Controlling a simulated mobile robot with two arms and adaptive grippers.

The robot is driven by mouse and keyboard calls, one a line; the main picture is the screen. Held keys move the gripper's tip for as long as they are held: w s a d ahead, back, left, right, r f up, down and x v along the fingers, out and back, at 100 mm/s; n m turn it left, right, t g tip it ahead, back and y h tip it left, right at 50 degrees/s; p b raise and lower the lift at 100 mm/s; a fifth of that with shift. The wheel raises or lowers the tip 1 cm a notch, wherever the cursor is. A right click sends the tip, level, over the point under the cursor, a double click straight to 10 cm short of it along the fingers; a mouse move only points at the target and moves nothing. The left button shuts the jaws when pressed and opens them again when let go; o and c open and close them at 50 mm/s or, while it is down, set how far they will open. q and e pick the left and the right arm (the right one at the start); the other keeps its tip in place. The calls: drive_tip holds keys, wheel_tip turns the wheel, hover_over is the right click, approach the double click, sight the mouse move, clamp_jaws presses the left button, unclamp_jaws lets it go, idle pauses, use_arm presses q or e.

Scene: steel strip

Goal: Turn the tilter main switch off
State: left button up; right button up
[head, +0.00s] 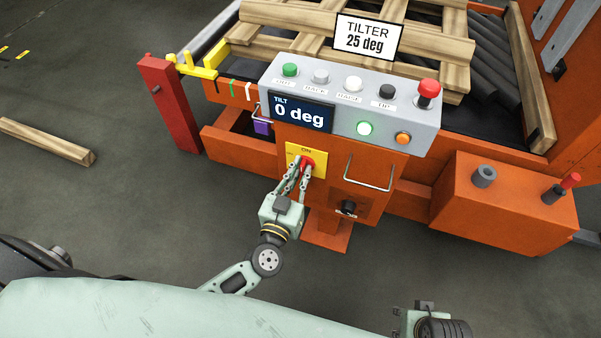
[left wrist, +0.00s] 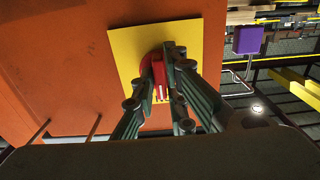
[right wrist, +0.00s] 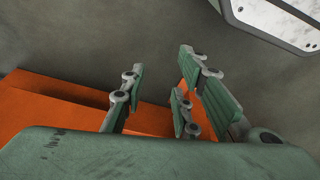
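The tilter main switch is a red rotary handle (head: 308,165) on a yellow plate (head: 292,150) on the front of the orange tilter cabinet. The word ON shows above the handle. My left gripper (head: 301,170) is at the switch, with its fingers closed in on both sides of the handle. In the left wrist view the red handle (left wrist: 158,72) sits between the fingertips, on the yellow plate (left wrist: 125,45). The fingers hide part of the handle and plate. My right gripper (right wrist: 160,85) is open and empty, low and away from the panel.
The grey control panel (head: 440,112) above has several buttons and a display (head: 300,113) reading 0 deg. A red post (head: 168,105) stands left.

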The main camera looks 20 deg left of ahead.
use_arm(q)
clamp_jaws()
